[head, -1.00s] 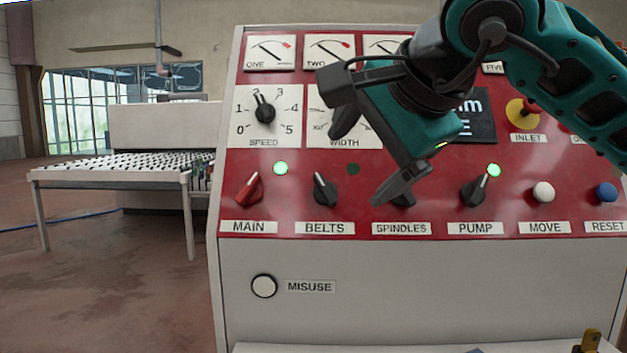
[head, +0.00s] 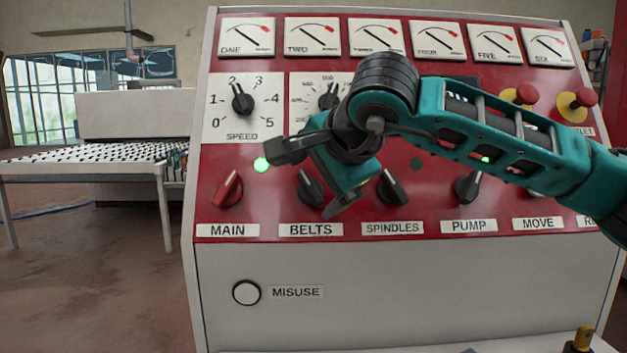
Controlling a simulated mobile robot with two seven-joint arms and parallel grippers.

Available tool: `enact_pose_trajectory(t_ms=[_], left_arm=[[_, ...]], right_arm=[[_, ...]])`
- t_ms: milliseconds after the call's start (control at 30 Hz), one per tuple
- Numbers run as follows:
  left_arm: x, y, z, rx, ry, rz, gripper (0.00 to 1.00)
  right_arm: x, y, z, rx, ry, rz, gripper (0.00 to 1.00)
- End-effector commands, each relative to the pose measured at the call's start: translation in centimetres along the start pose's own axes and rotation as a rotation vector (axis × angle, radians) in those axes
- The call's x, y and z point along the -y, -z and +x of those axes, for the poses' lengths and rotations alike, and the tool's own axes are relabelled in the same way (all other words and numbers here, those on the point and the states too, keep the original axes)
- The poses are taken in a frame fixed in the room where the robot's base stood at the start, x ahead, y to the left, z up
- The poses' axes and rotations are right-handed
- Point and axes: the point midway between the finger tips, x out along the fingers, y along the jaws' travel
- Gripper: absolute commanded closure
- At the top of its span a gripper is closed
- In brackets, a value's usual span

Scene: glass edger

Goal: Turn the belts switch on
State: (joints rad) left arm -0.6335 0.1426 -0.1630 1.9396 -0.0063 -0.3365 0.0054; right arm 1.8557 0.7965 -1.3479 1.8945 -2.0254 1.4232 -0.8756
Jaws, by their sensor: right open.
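The belts switch (head: 311,188) is a black knob above the BELTS label (head: 310,230) on the red panel. Its pointer tilts up and left. My right gripper (head: 303,182) is open in front of this switch, with one finger to the upper left and the other to the lower right of the knob. I cannot tell whether a finger touches it. The gripper hides the spot where the belts lamp sits. My left gripper is not in view.
The red main switch (head: 229,189) is left of the belts switch, with a lit green lamp (head: 261,165). The spindles switch (head: 393,188) is close on the right, its lamp (head: 416,164) dark. Above are the speed dial (head: 242,99) and gauges. A roller table (head: 80,160) stands left.

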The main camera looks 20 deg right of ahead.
Motion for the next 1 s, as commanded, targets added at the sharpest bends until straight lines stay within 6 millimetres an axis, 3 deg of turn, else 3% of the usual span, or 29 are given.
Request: enact_pose_trajectory(t_ms=[200, 500, 1000], left_arm=[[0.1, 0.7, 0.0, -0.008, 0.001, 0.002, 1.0], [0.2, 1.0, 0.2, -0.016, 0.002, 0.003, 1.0], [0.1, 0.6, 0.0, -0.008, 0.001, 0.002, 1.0]], right_arm=[[0.0, 0.0, 1.8, 0.0, 0.0, 0.0, 0.1], [0.0, 0.0, 1.9, 0.0, 0.001, 0.0, 0.11], [0.0, 0.0, 1.9, 0.0, 0.001, 0.0, 0.58]])
